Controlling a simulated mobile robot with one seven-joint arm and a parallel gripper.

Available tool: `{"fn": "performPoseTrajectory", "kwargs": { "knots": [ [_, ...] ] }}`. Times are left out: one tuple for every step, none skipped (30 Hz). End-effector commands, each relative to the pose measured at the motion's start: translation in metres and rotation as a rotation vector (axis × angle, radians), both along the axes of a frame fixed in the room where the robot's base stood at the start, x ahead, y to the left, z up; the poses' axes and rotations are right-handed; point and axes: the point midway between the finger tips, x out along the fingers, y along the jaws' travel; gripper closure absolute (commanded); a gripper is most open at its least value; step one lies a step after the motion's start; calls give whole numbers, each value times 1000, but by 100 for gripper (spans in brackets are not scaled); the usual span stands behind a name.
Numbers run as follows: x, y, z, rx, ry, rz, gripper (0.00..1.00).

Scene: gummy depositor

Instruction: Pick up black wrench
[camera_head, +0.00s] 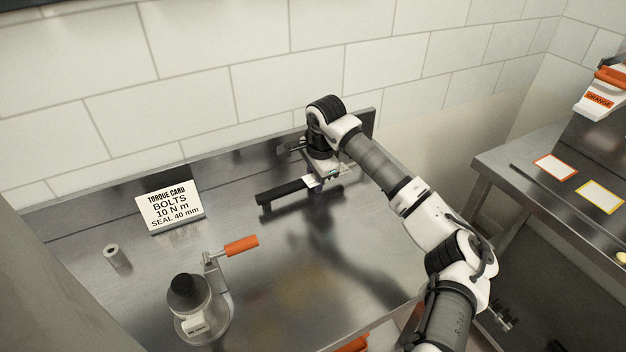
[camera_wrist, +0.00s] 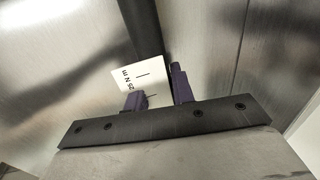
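The black wrench (camera_head: 283,193) lies roughly level near the back of the steel bench, with its dark handle pointing left. A white label is on its right part, and its right end is hidden under my gripper. My gripper (camera_head: 324,184) is at that labelled part. In the wrist view, the wrench (camera_wrist: 141,18) runs down from the top edge toward the two dark fingers of my gripper (camera_wrist: 157,93). The label reading "25 N m" (camera_wrist: 141,72) shows at the fingers. The fingers are apart, but I cannot tell whether they press on the wrench.
A torque card (camera_head: 170,206), a small grey cylinder (camera_head: 117,256) and a device with a black knob (camera_head: 187,294) and orange handle (camera_head: 241,245) stand on the bench's left part. The tiled wall is close behind. Another bench (camera_head: 545,215) is at the right.

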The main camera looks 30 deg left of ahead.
Motion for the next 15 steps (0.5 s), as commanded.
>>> {"fn": "performPoseTrajectory", "kwargs": {
  "knots": [
    [0,0,0,0,0,0,93],
    [0,0,0,0,0,0,97],
    [0,0,0,0,0,0,100],
    [0,0,0,0,0,0,100],
    [0,0,0,0,0,0,100],
    [0,0,1,1,0,0,100],
    [0,0,1,1,0,0,100],
    [0,0,1,1,0,0,100],
    [0,0,1,1,0,0,100],
    [0,0,1,1,0,0,100],
    [0,0,1,1,0,0,100],
    [0,0,1,1,-2,0,100],
    [0,0,2,1,-2,0,100],
    [1,0,3,1,-2,0,100],
    [1,0,4,1,-3,0,100]
  ]
}}
